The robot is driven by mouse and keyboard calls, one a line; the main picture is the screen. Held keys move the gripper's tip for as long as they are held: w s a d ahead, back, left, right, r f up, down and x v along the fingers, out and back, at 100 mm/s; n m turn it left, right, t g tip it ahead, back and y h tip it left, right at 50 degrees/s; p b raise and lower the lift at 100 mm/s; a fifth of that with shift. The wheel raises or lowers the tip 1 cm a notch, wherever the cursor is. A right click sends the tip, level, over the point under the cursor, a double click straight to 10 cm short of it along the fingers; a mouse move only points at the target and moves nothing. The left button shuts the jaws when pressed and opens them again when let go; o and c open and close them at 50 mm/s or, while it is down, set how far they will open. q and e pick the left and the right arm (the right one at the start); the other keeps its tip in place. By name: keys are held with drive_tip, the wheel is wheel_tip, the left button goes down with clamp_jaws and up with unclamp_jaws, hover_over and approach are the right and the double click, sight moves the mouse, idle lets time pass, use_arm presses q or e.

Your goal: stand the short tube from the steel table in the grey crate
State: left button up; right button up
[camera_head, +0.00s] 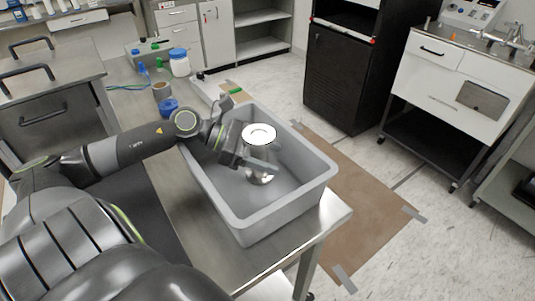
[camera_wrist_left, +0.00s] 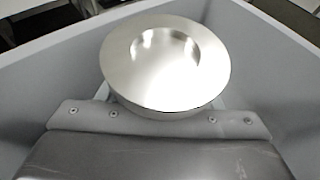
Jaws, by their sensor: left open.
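The short tube (camera_head: 259,134) is a shiny steel piece with a wide round flange at the top and another at the bottom. It stands upright inside the grey crate (camera_head: 235,222), apparently on its floor. My left gripper (camera_head: 260,164) reaches over the crate's left wall and is open, its fingers at the tube's narrower middle below the top flange. In the left wrist view the tube's round top (camera_wrist_left: 165,58) fills the middle and hides the fingertips. I cannot tell whether the fingers touch the tube. My right gripper is not in view.
The crate stands on the steel table (camera_head: 183,215) near its right edge. A black cabinet (camera_head: 338,80) and a white cart (camera_head: 450,85) stand beyond open floor.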

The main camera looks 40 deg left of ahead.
use_arm(q)
drive_tip(key=shift+r+p, duration=0.2)
drive_tip(key=shift+p, duration=0.2)
drive_tip(key=p+v, duration=0.8)
drive_tip(key=v, duration=0.4)
drive_tip(key=shift+r+p, duration=0.2)
drive_tip(key=shift+p, duration=0.2)
drive_tip(key=shift+r, duration=0.1)
